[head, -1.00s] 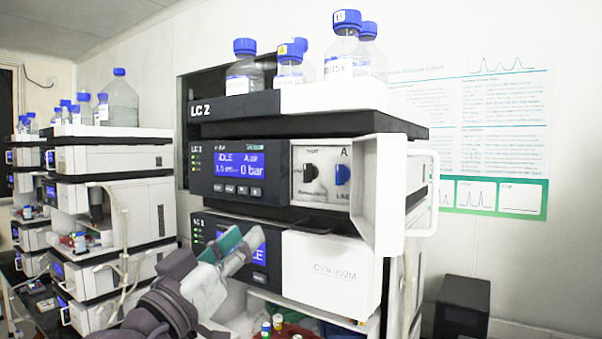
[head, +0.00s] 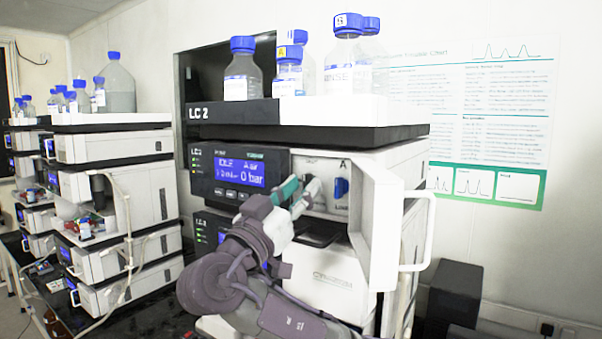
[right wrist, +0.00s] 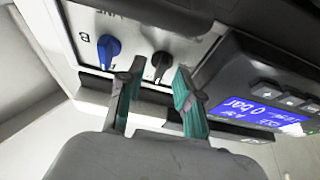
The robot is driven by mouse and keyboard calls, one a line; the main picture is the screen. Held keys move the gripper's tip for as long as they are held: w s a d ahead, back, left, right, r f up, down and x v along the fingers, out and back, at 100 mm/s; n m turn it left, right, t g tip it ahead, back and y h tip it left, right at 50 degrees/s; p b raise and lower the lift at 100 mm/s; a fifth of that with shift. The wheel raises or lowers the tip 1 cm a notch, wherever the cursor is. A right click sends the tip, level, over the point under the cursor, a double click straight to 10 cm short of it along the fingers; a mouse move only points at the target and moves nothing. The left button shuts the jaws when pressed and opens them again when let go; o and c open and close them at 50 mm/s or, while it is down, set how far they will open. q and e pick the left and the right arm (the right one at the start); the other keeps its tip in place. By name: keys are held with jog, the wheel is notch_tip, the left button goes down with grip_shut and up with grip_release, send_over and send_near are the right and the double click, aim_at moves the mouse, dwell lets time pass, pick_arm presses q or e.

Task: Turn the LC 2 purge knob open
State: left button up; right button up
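The LC 2 stack has a pale valve panel with two knobs beside its blue display (head: 240,173). The black knob (right wrist: 160,63) shows in the right wrist view, in front of and between my fingertips; in the head view my fingers mostly cover it. The blue knob (head: 341,187) is to its right in the head view and also shows in the right wrist view (right wrist: 107,49). My right gripper (head: 302,192) is open, with teal-padded fingers apart; it also shows in the right wrist view (right wrist: 160,80). I cannot tell whether they touch the black knob. My left gripper is not in view.
An open white door (head: 377,235) with a handle stands right of the panel. Capped bottles (head: 243,75) stand on top of the stack. A dark ledge (head: 320,232) juts out below the panel. Another instrument stack (head: 115,190) stands at the left.

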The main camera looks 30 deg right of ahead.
jog(key=shift+w+d+r, duration=0.1)
jog(key=shift+w+d, duration=0.05)
jog(key=shift+d, duration=0.15)
jog(key=shift+a, duration=0.1)
grip_shut()
